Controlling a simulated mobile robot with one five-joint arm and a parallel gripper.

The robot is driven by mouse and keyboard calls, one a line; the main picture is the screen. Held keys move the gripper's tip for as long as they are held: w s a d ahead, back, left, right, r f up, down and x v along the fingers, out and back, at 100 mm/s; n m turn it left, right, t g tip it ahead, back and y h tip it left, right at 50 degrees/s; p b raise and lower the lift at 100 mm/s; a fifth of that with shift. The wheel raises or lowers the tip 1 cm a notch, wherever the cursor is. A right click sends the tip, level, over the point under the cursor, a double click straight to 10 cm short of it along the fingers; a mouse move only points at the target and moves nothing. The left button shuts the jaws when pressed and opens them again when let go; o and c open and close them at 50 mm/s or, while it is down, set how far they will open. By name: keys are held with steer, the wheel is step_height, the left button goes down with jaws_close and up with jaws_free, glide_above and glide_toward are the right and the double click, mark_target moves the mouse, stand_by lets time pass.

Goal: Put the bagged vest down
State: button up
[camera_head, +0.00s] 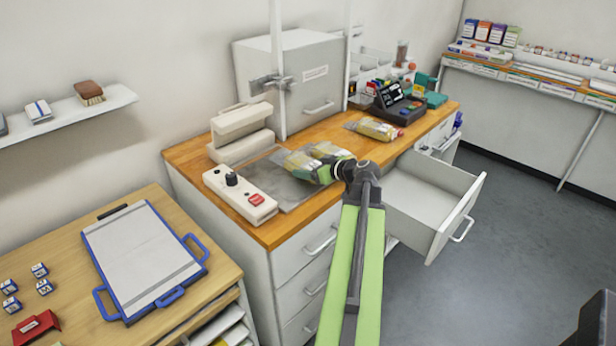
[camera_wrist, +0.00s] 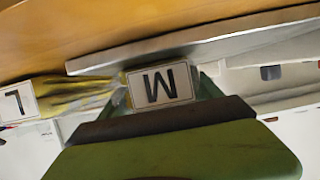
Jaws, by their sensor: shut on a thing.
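My gripper (camera_head: 325,172), with green fingers, is shut on a bagged vest (camera_head: 300,163) above the grey plate on the wooden counter. In the wrist view, a clear bag with yellow inside and a white label reading M, upside down (camera_wrist: 160,85), sits at the jaws. The fingertips are mostly hidden behind the green gripper body. Whether the held bag touches the plate, I cannot tell. A second yellow bag with an L label (camera_wrist: 18,103) shows at the left of the wrist view. Another bagged vest (camera_head: 375,129) lies farther back on the counter.
The grey plate (camera_head: 295,200) has a white control box (camera_head: 240,197) and a cream press (camera_head: 241,130) at its left. A grey cabinet (camera_head: 290,85) stands behind. An open empty drawer (camera_head: 425,200) juts out right of my arm.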

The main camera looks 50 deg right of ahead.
steer(key=shift+r, duration=0.15)
steer(key=shift+f, duration=0.2)
steer(key=o, duration=1.5)
steer(key=shift+c, duration=0.2)
